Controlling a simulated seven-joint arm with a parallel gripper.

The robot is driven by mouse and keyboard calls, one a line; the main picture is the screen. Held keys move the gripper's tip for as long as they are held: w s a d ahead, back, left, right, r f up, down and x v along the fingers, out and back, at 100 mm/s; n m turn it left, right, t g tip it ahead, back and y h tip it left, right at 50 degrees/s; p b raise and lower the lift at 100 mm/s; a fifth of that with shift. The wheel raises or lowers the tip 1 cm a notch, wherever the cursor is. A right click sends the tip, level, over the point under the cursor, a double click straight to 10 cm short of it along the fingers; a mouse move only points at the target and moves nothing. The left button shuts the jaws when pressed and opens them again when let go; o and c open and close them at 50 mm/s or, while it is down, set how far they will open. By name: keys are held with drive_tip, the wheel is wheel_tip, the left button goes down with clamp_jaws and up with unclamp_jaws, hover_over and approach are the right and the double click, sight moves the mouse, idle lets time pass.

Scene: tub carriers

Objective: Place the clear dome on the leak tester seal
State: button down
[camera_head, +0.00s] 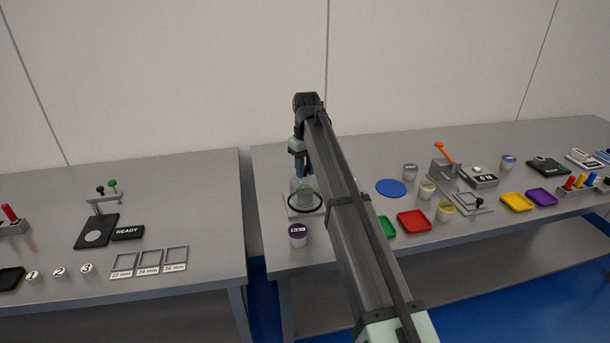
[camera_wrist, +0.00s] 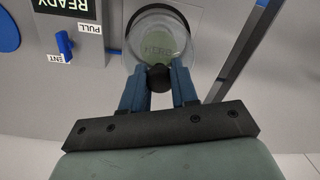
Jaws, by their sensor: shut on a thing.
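The clear dome (camera_wrist: 160,22) fills the top middle of the wrist view, and its black knob (camera_wrist: 158,78) sits between the blue fingers of my gripper (camera_wrist: 159,72). My gripper is shut on that knob. In the head view the dome (camera_head: 301,187) hangs from my gripper (camera_head: 301,172), over the leak tester's pale plate with its black seal ring (camera_head: 304,210). Whether the dome touches the seal is not clear. A greenish lid with faint lettering shows through the dome in the wrist view.
The wrist view shows a READY panel (camera_wrist: 65,5), a blue lever (camera_wrist: 64,45) and PULL and VENT labels beside the dome. A purple-lidded tub (camera_head: 298,235) stands in front of the tester. Trays, cups and a blue disc (camera_head: 391,187) lie to the right.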

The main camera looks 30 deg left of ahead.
drive_tip(key=shift+f, duration=1.2)
drive_tip(key=shift+f, duration=0.15)
drive_tip(key=c, duration=0.9)
unclamp_jaws()
drive_tip(key=shift+o, duration=0.2)
wheel_tip(320, 180, up, 12)
drive_tip(key=shift+w+r, duration=0.15)
